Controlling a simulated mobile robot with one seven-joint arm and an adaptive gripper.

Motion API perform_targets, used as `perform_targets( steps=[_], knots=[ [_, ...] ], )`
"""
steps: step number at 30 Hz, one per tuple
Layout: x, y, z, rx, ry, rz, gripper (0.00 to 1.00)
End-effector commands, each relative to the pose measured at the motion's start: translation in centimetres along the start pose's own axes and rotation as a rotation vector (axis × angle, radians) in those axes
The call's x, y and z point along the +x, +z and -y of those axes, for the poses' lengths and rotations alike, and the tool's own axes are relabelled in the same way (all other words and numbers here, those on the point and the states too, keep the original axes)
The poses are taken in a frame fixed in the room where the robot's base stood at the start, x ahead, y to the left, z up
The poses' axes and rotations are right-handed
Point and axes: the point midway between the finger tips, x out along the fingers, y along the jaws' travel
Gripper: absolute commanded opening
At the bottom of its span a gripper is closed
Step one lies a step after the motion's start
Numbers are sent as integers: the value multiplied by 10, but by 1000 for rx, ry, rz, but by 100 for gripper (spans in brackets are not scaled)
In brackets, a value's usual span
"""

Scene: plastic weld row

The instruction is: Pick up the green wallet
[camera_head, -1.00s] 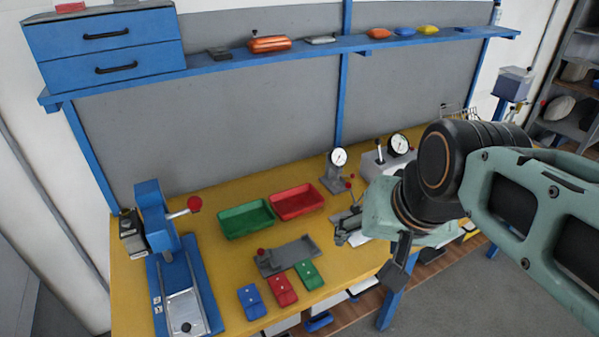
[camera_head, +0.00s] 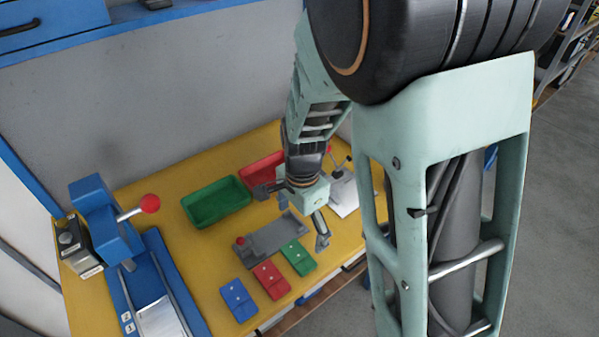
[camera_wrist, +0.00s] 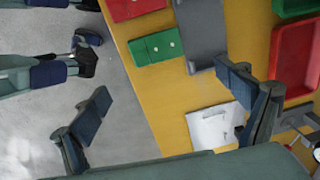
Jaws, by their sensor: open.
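The green wallet (camera_head: 298,257) lies flat on the yellow bench near its front edge, at the right end of a row with a red wallet (camera_head: 271,280) and a blue wallet (camera_head: 238,300). In the wrist view the green wallet (camera_wrist: 156,47) is fully visible above the gap between the fingers. My gripper (camera_head: 292,215) is open and empty, above the bench. One finger is above the far side of the grey fixture plate, the other up and right of the green wallet. The fingers (camera_wrist: 165,84) also show wide apart in the wrist view.
The grey fixture plate (camera_head: 273,236) lies just behind the green wallet. Green (camera_head: 216,203) and red (camera_head: 262,166) trays stand farther back. A blue press (camera_head: 108,222) with a red knob is at left.

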Motion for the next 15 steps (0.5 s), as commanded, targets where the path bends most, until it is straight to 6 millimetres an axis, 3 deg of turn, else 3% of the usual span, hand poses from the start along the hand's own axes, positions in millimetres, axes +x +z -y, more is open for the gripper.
perform_targets(
  steps=[4,15],
  knots=[
    [16,17,-6,-22,52,27,93],
    [65,20,-10,-24,57,31,93]
  ],
)
